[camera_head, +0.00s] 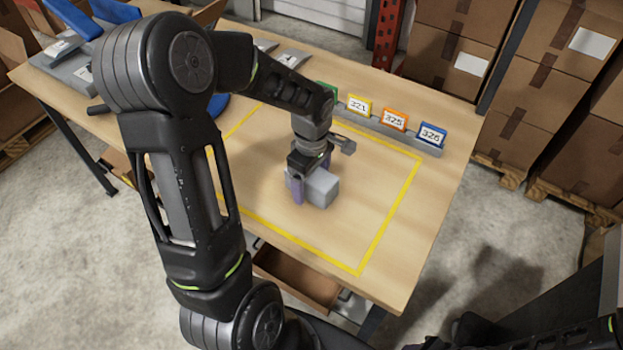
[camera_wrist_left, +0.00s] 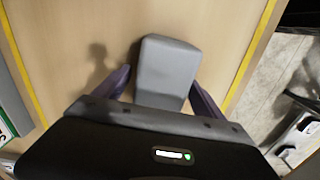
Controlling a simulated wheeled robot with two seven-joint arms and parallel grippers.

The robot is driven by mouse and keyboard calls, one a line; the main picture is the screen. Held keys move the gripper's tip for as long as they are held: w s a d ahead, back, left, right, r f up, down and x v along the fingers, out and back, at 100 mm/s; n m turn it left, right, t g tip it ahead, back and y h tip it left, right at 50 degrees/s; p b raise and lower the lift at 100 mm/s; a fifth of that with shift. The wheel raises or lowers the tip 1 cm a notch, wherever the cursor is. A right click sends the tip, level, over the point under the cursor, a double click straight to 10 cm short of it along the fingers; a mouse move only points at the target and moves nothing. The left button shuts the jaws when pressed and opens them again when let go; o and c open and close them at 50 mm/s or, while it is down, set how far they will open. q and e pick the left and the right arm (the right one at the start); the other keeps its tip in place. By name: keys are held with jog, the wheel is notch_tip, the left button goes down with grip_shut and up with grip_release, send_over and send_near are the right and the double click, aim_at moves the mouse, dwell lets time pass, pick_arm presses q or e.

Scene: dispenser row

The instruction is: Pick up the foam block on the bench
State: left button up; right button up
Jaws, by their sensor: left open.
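The grey foam block (camera_head: 322,190) lies on the wooden bench (camera_head: 400,270), inside the yellow taped outline. My left gripper (camera_head: 311,190) is over the block, its purple fingers pointing down. In the left wrist view the block (camera_wrist_left: 165,65) lies between the two open fingers (camera_wrist_left: 158,85), with a visible gap at the left finger. The right finger is close to the block; I cannot tell whether it touches. The block's near end is hidden by the gripper body. My right gripper cannot be made out; only dark arm parts show at the lower right.
A rail at the bench's back edge holds numbered cards, yellow (camera_head: 358,104), orange (camera_head: 394,119) and blue (camera_head: 432,134). Grey and blue items lie on the bench's left part. Stacked cartons (camera_head: 560,60) stand behind on the right. The bench's front right is clear.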

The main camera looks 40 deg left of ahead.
dwell(0.6)
pick_arm(q)
jog(key=c, duration=1.4)
